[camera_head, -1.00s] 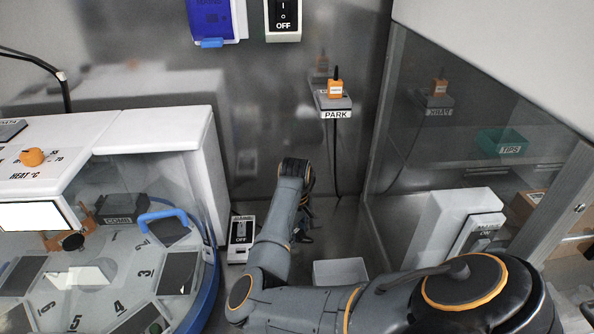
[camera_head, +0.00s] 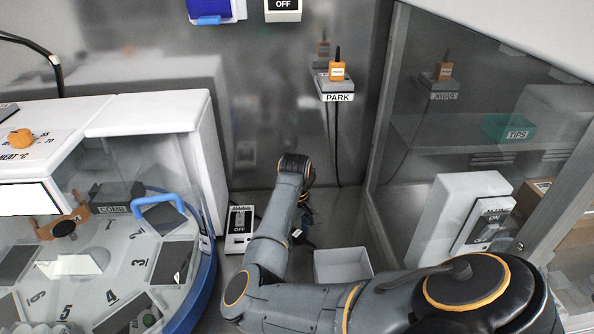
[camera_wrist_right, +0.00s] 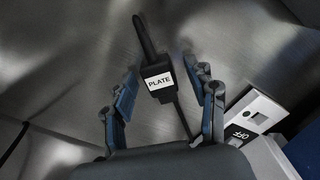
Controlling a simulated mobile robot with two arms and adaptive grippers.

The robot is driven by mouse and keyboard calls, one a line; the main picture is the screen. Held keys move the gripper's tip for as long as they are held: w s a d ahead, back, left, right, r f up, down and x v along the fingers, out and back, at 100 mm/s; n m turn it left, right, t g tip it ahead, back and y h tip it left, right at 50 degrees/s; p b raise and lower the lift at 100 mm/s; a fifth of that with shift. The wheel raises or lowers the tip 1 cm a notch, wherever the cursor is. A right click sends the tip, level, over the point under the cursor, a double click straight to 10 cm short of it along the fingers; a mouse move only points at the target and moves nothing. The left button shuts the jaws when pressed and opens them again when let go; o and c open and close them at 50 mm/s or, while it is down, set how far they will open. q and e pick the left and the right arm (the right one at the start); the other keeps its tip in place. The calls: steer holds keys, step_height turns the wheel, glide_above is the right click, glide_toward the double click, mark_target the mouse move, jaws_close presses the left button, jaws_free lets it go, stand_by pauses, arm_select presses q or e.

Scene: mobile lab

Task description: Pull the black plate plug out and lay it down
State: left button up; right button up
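The black plug (camera_wrist_right: 158,78) with a white PLATE label shows in the right wrist view, with a dark stub at its upper end and a black cable below. My right gripper (camera_wrist_right: 166,88) is open around it, one finger on each side with visible gaps. What the plug sits in or on cannot be told. In the head view my right gripper (camera_head: 304,232) is small and mostly hidden by my arm, low by the steel back wall. The plug cannot be made out there. My left gripper is not in view.
A white switch box marked OFF (camera_head: 239,228) stands left of my right gripper. An open white bin (camera_head: 342,264) stands to its right. An orange plug (camera_head: 337,70) sits on the PARK holder (camera_head: 338,88). The glass-fronted carousel machine (camera_head: 150,110) fills the left.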

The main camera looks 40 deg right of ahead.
mark_target(296, 233)
step_height(296, 233, up, 12)
steer(key=shift+w, duration=0.15)
stand_by(0.5)
stand_by(0.7)
